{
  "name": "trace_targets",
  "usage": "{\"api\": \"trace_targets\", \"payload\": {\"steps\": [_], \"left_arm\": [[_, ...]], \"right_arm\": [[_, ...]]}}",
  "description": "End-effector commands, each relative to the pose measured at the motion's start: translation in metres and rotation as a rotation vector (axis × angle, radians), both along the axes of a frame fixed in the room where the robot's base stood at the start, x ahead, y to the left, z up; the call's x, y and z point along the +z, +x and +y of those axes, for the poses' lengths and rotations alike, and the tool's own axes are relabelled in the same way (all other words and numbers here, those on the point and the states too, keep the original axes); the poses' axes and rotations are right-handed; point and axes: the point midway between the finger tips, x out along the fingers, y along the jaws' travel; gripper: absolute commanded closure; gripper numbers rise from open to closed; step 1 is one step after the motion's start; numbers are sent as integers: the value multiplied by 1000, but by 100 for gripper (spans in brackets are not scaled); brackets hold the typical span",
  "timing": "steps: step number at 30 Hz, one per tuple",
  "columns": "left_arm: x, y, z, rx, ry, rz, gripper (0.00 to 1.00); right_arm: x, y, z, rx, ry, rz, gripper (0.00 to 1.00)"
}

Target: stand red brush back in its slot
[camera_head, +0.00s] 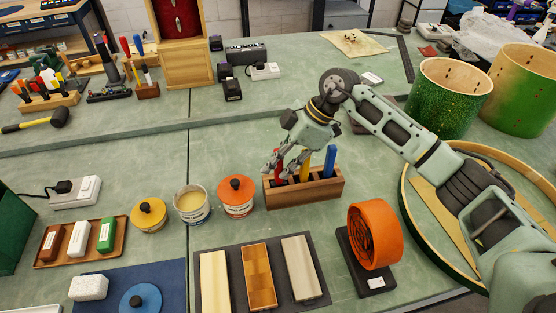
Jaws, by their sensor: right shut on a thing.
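The wooden brush holder (318,193) stands mid-bench, with a yellow-handled brush (305,164) and a blue-handled brush (329,161) upright in it. My right gripper (275,166) is over the holder's left end, fingers pointing down. It is shut on the red brush (281,178), which shows only as a small red patch between and below the fingers. The red brush is at the left slot; its lower end is hidden, so I cannot tell how deep it sits. My left gripper is not in view.
An orange-lidded tin (237,196) and an open tin (192,206) stand left of the holder. An orange round fan-like thing (374,236) stands to the front right. A large hoop (409,207) lies at the right, below a green drum shell (449,98). Bench behind the holder is fairly clear.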

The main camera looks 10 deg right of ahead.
Motion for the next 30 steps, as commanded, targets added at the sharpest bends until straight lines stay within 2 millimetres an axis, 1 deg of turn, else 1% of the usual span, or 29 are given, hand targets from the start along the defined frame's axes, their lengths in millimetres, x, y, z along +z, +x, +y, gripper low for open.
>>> {"api": "trace_targets", "payload": {"steps": [9, 17, 18, 25, 30], "left_arm": [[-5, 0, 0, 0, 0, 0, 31], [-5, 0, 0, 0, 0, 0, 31], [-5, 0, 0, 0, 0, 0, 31], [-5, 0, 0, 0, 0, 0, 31], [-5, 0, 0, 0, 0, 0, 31]], "right_arm": [[-11, 0, 0, -1, 0, -1, 100], [-11, 0, 0, 0, 0, 0, 100], [-11, 0, 0, 0, 0, 0, 82], [-11, 0, 0, 0, 0, 0, 62], [-11, 0, 0, 0, 0, 0, 62]]}}
